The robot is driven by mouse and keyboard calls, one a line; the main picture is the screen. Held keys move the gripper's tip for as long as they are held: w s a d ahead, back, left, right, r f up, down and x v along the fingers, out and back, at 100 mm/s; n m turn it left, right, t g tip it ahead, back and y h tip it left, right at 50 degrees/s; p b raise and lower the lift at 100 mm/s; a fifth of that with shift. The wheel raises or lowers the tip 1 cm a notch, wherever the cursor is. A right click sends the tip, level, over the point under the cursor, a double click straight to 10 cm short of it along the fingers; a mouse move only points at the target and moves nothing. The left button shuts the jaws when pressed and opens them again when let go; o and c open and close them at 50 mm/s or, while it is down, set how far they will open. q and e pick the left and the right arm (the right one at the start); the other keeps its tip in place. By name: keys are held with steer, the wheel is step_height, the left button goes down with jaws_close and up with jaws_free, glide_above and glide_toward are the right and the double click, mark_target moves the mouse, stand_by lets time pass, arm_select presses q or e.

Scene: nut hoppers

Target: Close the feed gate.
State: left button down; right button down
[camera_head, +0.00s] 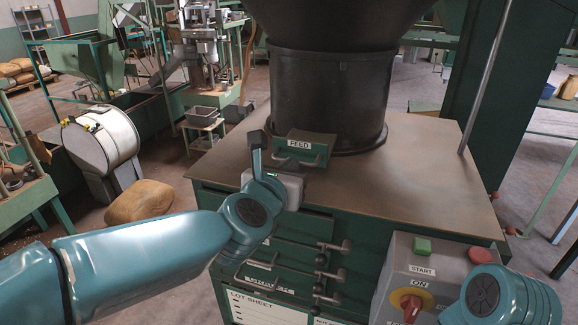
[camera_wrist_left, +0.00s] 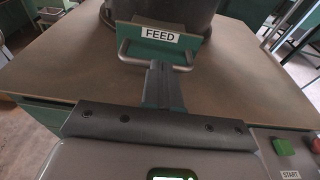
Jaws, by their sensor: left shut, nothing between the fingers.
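The feed gate (camera_head: 308,143) is a green plate labelled FEED at the foot of the black hopper (camera_head: 328,92), with a grey bar handle (camera_head: 317,160) below its label. The gate sticks out from the hopper's front. The left wrist view also shows the gate (camera_wrist_left: 190,42) and its handle (camera_wrist_left: 126,54). My left gripper (camera_head: 292,163) is shut and empty, in front of the gate. In the left wrist view its fingertips (camera_wrist_left: 166,66) overlap the handle bar; I cannot tell whether they touch it. My right gripper is out of view; only a teal part of my right arm shows.
The brown cabinet top (camera_head: 430,165) is clear around the hopper. A grey control box (camera_head: 440,262) with a green START button, a red button and a red knob stands at lower right.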

mark_target(300, 149)
arm_select(q)
steer(key=shift+w+f, duration=0.15)
steer(key=shift+w, duration=0.5)
steer(key=x, duration=0.2)
steer(key=r+x, duration=0.1)
steer(key=x, duration=0.1)
steer(key=p+x, duration=0.1)
steer(key=x, duration=0.2)
steer(key=shift+w+d+r, duration=0.15)
steer(key=shift+r, duration=0.05)
steer(key=shift+w+r, duration=0.1)
steer(key=shift+r, duration=0.15)
steer(key=shift+f, duration=0.2)
